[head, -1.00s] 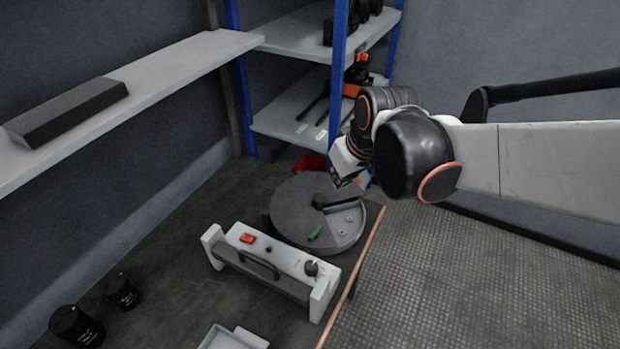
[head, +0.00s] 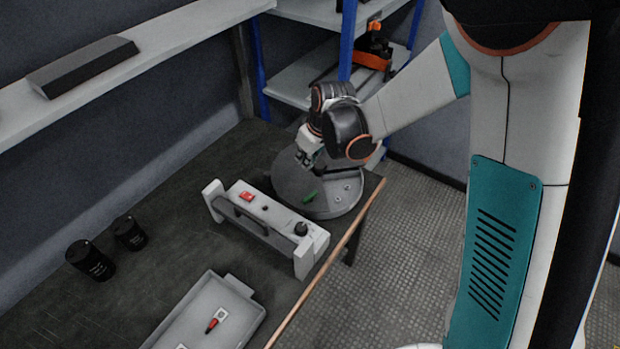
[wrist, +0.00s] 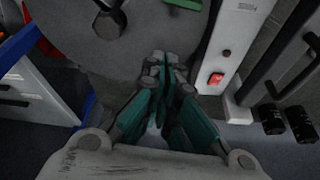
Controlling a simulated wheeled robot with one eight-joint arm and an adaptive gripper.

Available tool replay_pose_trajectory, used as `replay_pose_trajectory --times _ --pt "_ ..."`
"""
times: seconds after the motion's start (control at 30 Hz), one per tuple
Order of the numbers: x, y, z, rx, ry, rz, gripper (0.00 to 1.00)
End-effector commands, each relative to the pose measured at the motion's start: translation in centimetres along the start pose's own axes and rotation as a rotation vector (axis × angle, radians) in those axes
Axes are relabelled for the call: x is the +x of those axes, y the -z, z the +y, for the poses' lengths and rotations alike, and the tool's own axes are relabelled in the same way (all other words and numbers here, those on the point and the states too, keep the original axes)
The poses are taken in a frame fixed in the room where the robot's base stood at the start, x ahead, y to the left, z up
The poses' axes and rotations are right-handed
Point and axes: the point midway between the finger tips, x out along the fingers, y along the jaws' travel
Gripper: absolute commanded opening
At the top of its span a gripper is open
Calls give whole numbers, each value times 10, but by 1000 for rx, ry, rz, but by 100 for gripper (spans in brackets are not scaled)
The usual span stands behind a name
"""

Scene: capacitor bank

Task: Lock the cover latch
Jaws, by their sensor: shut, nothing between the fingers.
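A round grey unit (head: 290,187) stands on the dark bench, with a dark disc-shaped cover and a paler sector showing small round fittings. A small green lever (head: 310,197), which looks like the latch, lies on it near the front; it also shows at the top edge of the wrist view (wrist: 185,4). A black bar (head: 340,170) is on the unit's right part. My gripper (head: 305,158) is over the back left part of the unit, apart from the green lever. In the wrist view its fingers (wrist: 165,66) are together and empty. I cannot tell whether they touch the cover.
A white control box (head: 265,222) with a red switch (head: 246,197), black knob and handle stands close in front of the unit. A grey tray (head: 205,312) is at the front, two black cylinders (head: 92,260) at the left. A shelf with a blue post (head: 347,40) stands behind.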

Motion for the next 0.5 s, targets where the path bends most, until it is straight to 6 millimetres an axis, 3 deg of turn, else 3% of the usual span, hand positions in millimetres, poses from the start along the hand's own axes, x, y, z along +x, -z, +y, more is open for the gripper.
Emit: replay_pose_trajectory --times 0.5 --pt "9 0 0 -5 3 -2 0"
